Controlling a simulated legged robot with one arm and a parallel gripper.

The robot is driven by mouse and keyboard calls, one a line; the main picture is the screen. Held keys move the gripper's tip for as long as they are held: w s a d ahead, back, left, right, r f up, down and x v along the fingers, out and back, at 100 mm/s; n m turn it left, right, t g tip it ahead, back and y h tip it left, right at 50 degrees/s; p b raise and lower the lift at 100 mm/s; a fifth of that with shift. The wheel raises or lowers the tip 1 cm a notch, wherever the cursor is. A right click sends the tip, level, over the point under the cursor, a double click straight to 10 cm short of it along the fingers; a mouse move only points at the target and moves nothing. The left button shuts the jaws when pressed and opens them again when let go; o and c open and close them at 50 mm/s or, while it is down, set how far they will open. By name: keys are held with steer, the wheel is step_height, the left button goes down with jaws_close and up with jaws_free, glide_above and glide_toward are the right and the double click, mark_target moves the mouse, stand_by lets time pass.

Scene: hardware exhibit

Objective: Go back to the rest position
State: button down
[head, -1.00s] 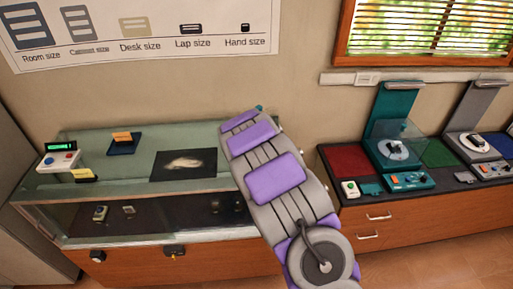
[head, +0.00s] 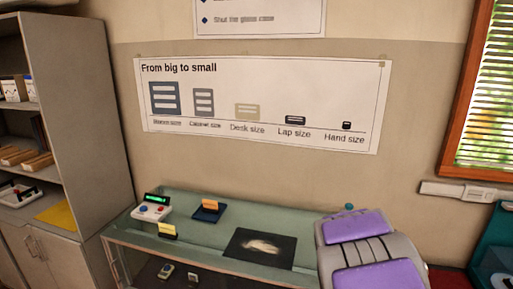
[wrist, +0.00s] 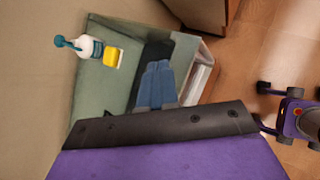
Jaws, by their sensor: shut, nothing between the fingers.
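My gripper (wrist: 157,66) shows in the wrist view as two blue-grey fingers lying together, with nothing between them. It points over the top of the glass display case, in front of a dark patch on it. In the head view my purple and grey arm rises at the lower right, and the gripper itself is hidden. The glass case (head: 186,247) shows below the poster in the head view, and its green top (wrist: 92,95) shows in the wrist view.
On the case are a white device (head: 151,209), an orange card on a dark stand (head: 208,212), a yellow card (head: 167,230) and a black mat (head: 242,255). A white bottle with teal nozzle (wrist: 92,47) stands beside a yellow block (wrist: 112,57). Grey shelving (head: 75,110) stands left.

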steer(key=s+a+f+m+g+y+b, duration=0.1)
steer(key=s+a+m+g+b, duration=0.1)
steer(key=s+m, duration=0.6)
steer(key=s+a+f+m+g+y+b, duration=0.1)
steer(key=s+a+m+g+b, duration=0.15)
steer(key=s, duration=0.85)
steer(key=s+a+f+m+g+y+b, duration=0.1)
steer(key=s+a+m, duration=0.3)
steer(key=s, duration=0.6)
steer(key=s+a+f+m+g+y+b, duration=0.1)
steer(key=s+a+f+m+y+b, duration=0.1)
steer(key=s+a, duration=0.7)
steer(key=s+f+m+y, duration=0.1)
steer(key=s+m+y, duration=0.1)
steer(key=m, duration=0.1)
steer(key=shift+g, duration=0.35)
steer(key=shift+w+a, duration=0.1)
steer(key=shift+a, duration=0.2)
